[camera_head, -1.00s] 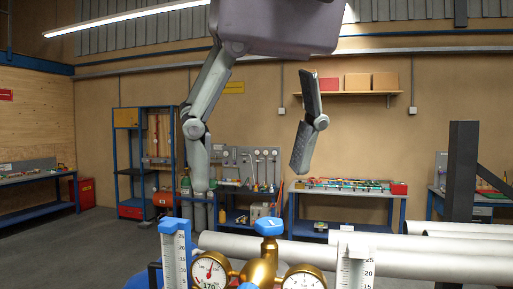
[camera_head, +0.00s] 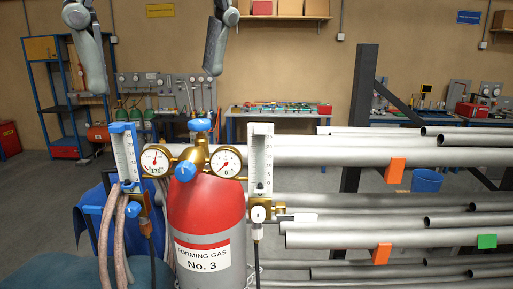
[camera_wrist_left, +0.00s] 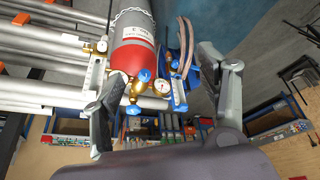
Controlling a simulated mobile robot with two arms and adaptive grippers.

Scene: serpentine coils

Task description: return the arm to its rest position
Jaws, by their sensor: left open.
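My left gripper (camera_head: 155,83) hangs at the top left of the head view, its two fingers wide apart with nothing between them. In the wrist view the open fingers (camera_wrist_left: 160,60) frame a gas cylinder (camera_wrist_left: 133,50). In the head view this cylinder (camera_head: 207,215) stands upright below the gripper, with a red shoulder and a "FORMING GAS No. 3" label. Its brass regulator carries two dial gauges (camera_head: 156,160) and blue knobs (camera_head: 201,125). The fingers appear clear of the cylinder and regulator. My right gripper is not in view.
Flow meters with scales stand left (camera_head: 127,152) and right (camera_head: 261,158) of the gauges. Hoses (camera_head: 105,235) hang at the left. A rack of long grey pipes (camera_head: 400,236) fills the right side. A workbench (camera_head: 275,112) and blue shelving (camera_head: 62,90) stand behind.

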